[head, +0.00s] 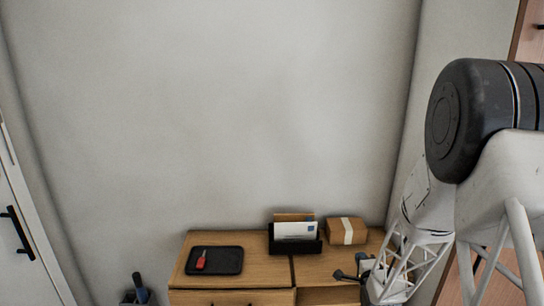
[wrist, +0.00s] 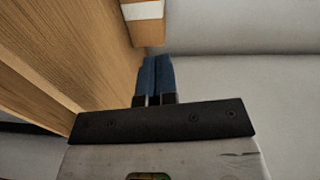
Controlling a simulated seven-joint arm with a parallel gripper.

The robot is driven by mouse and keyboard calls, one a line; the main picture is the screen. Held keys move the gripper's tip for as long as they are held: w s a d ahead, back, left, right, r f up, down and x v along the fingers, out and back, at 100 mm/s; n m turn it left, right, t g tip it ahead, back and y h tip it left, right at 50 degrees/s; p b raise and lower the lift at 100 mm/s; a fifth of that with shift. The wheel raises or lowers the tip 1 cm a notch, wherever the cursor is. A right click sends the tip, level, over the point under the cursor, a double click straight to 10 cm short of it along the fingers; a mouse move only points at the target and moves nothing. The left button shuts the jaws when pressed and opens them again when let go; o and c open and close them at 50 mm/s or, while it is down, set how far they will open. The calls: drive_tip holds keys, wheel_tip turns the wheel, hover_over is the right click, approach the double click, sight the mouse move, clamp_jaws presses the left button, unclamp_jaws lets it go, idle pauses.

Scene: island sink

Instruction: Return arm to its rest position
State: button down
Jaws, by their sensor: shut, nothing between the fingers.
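My arm comes in from the right side of the head view, with a dark round joint and pale lattice links reaching down over the right end of a wooden cabinet (head: 262,271). In the wrist view, my gripper (wrist: 155,62) has its two blue fingers together, shut and empty. A cardboard box with a white band (wrist: 143,30) lies just beyond the fingertips in that view; whether they touch is unclear. The same box (head: 333,232) sits at the back right of the cabinet top in the head view. My fingertips are hard to make out there.
A black tray (head: 228,262) with a red item (head: 201,260) lies on the cabinet's left. A black holder with envelopes (head: 296,231) stands beside the box. A plain wall is behind. A door with a black handle (head: 17,232) is at left. Space above the cabinet's left is clear.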

drive_tip(key=s+a+r+n+g, duration=0.3)
drive_tip(key=s+r+n, duration=0.15)
drive_tip(key=r, duration=0.35)
drive_tip(key=s+a+r+n+g, duration=0.3)
drive_tip(key=s+r+g, duration=0.15)
drive_tip(key=r, duration=0.35)
drive_tip(key=s+a+r+n+g, duration=0.2)
drive_tip(key=s+r+n, duration=0.1)
drive_tip(key=s, duration=0.7)
drive_tip(key=s+a+r+n+g, duration=0.2)
drive_tip(key=s+a+r+n, duration=0.1)
drive_tip(key=s, duration=0.6)
drive_tip(key=s+a+r+n+g, duration=0.2)
drive_tip(key=s+r+n+g, duration=0.1)
drive_tip(key=s, duration=0.7)
drive_tip(key=shift+s+a+r+n+y, duration=0.3)
drive_tip(key=shift+a+r+n, duration=0.05)
drive_tip(key=shift+r, duration=0.15)
